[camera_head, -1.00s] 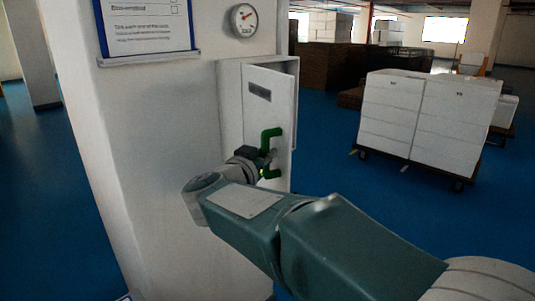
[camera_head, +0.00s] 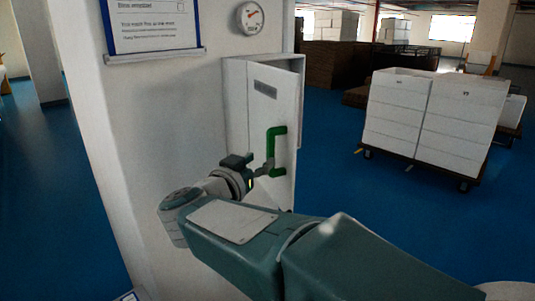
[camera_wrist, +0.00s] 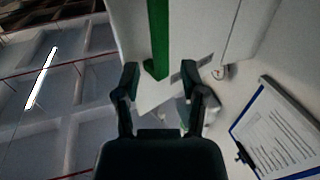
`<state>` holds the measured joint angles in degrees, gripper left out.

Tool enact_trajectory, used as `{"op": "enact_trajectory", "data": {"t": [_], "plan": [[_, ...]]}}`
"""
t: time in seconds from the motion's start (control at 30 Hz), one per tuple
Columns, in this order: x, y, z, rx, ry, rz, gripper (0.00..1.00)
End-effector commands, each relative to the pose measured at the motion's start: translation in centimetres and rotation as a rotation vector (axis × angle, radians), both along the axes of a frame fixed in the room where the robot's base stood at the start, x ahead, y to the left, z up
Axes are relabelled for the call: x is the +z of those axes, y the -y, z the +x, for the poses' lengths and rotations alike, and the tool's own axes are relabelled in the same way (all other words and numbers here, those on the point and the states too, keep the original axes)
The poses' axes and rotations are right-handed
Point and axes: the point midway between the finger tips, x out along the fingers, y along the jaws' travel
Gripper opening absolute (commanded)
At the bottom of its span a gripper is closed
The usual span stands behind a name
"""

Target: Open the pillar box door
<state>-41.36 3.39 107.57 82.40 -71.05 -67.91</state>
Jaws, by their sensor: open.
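The white pillar box (camera_head: 235,105) is mounted on the white pillar. Its door (camera_head: 285,110) stands partly out from the box, apparently ajar. The green handle (camera_head: 271,150) is on the door front, with a dark label above it. My gripper (camera_head: 262,170) is just left of the handle's lower part in the head view. In the wrist view my gripper (camera_wrist: 160,74) is open, with the green handle (camera_wrist: 158,35) running down between and just beyond the fingertips. Nothing is gripped. Whether a finger touches the handle, I cannot tell.
A round gauge (camera_head: 251,17) and a blue-framed notice (camera_head: 152,25) are on the pillar above. A cart with white boxes (camera_head: 435,115) stands on the blue floor at right. Brown stacks (camera_head: 335,65) are farther back. The floor between pillar and cart is clear.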

Motion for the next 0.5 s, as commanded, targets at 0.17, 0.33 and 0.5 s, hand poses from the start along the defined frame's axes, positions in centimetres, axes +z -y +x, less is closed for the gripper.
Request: {"op": "enact_trajectory", "data": {"t": [0.17, 0.33, 0.5], "plan": [[0.0, -1.9, -3.2, 0.005, 0.0, -0.001, 0.54], [0.0, -2.8, -4.9, 0.002, 0.0, 0.0, 0.54], [-0.1, -3.0, -5.4, 0.0, 0.0, -0.001, 0.54]]}}
